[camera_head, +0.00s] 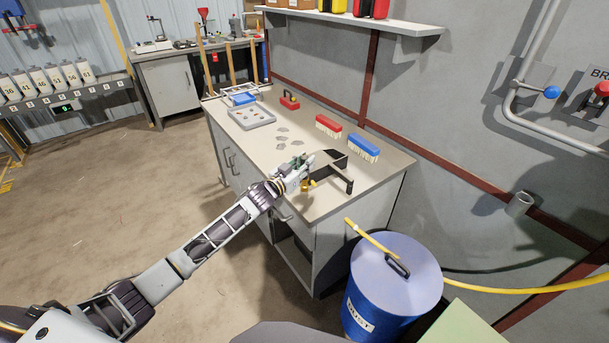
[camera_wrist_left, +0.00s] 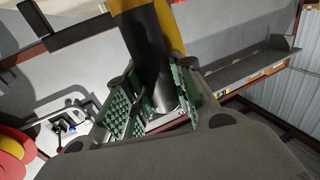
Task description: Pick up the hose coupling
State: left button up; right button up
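My left gripper (camera_head: 303,163) is over the near right end of the grey bench, beside a dark open holder (camera_head: 326,163). A small yellow piece (camera_head: 305,187) shows just below it; I take this to be the hose coupling, though it is too small to be sure. In the left wrist view, a black cylinder with a yellow end (camera_wrist_left: 150,65) lies between the green finger pads of the left gripper (camera_wrist_left: 158,100). The pads are close on both sides of it; firm contact cannot be made out. My right gripper is out of view.
A red brush (camera_head: 328,125) and a blue brush (camera_head: 363,149) lie along the wall side of the bench (camera_head: 255,150). A grey tray (camera_head: 251,117) and flat grey pieces (camera_head: 282,139) lie farther back. A blue drum (camera_head: 395,290) with a yellow hose (camera_head: 500,289) stands at right.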

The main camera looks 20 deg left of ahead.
pick_arm(q)
grip_shut()
jog(key=shift+r, duration=0.1)
jog(key=shift+r, duration=0.55)
notch_tip(320, 180, up, 8)
jog(key=shift+f+p, duration=0.15)
jog(key=shift+p, duration=0.3)
jog(key=shift+r, duration=0.5)
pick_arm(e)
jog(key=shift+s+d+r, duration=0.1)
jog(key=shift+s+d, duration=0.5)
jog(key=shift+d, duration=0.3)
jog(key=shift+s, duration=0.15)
